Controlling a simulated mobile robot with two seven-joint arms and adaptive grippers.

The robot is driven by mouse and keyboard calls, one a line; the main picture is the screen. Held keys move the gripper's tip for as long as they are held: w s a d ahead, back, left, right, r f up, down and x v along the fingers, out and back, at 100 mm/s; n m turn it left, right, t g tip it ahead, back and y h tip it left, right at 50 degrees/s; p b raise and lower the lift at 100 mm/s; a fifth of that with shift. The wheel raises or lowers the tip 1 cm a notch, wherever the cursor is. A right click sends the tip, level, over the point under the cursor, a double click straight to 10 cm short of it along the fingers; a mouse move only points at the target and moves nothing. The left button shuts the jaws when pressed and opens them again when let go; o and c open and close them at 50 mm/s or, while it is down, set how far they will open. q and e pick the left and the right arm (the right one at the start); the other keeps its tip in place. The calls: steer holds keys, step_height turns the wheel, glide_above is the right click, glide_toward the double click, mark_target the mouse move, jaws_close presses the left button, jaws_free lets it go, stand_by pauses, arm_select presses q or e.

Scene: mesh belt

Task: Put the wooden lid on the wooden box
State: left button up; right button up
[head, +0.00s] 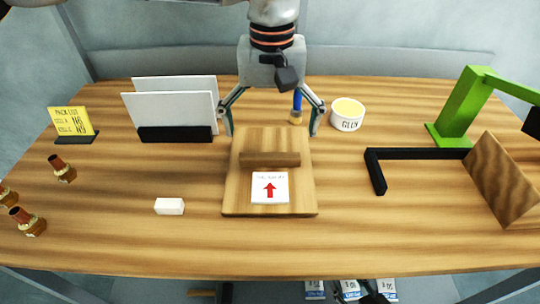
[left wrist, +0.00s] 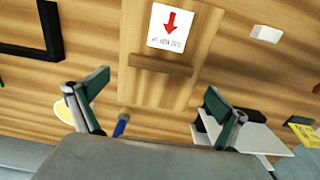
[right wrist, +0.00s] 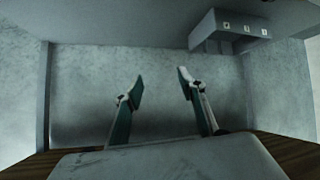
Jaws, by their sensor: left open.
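A flat wooden lid (head: 237,185) with a raised wooden bar handle (head: 270,159) lies at the middle of the table. A white label (head: 260,194) with a red arrow is on it. The handle (left wrist: 160,64) also shows in the left wrist view. My left gripper (head: 272,132) is open and empty, its fingers apart over the lid's far end, beyond the handle. A slanted wooden piece (head: 502,178) stands at the right edge; I cannot tell whether it is the box. My right gripper (right wrist: 160,82) is open and empty, seen only in the right wrist view.
A black L-shaped bar (head: 376,172) and a green stand (head: 461,108) are at the right. A glue tub (head: 347,116) is behind the lid. White panels in a black holder (head: 175,134), a yellow card (head: 72,121), a white block (head: 169,206) and brass fittings (head: 62,169) are left.

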mark_target(270, 155)
arm_select(q)
steer(key=shift+f, duration=0.85)
steer(key=shift+s+a+f, duration=0.1)
steer(key=shift+f, duration=0.25)
step_height(270, 155, down, 4)
steer(key=shift+r, duration=0.2)
steer(key=shift+f+b, duration=0.3)
steer(key=c, duration=1.2)
arm_select(e)
steer(key=shift+w+d+f, duration=0.1)
steer(key=shift+f, duration=0.05)
